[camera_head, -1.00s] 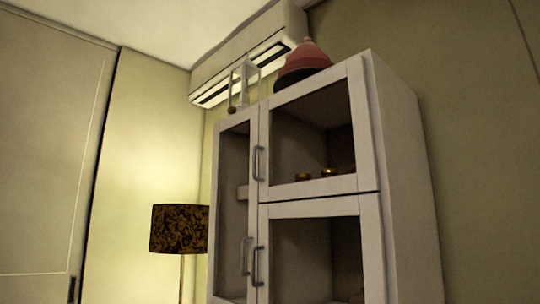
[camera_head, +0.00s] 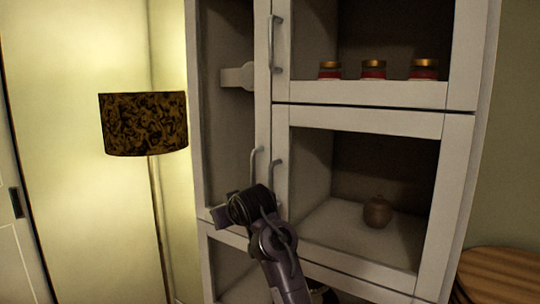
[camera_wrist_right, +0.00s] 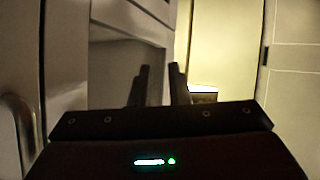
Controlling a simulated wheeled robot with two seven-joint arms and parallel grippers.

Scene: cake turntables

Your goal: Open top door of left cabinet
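The white cabinet (camera_head: 372,122) fills the middle of the head view, with several glass-fronted doors, all shut. The upper right door (camera_head: 375,95) has a vertical metal handle (camera_head: 272,42) on its left edge. Two more handles, one on the left door (camera_head: 256,166) and one on the lower right door (camera_head: 275,180), sit side by side lower down. My right gripper (camera_head: 222,212) is in front of the cabinet below these handles, pointing left. In the right wrist view its fingers (camera_wrist_right: 160,85) are apart with nothing between them. A metal handle (camera_wrist_right: 20,130) shows close at left. My left gripper is out of view.
Several red jars (camera_head: 372,69) stand behind the upper right door, and a brown pot (camera_head: 377,211) behind the lower one. A floor lamp (camera_head: 143,123) stands left of the cabinet. A round wooden top (camera_head: 500,275) is at lower right.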

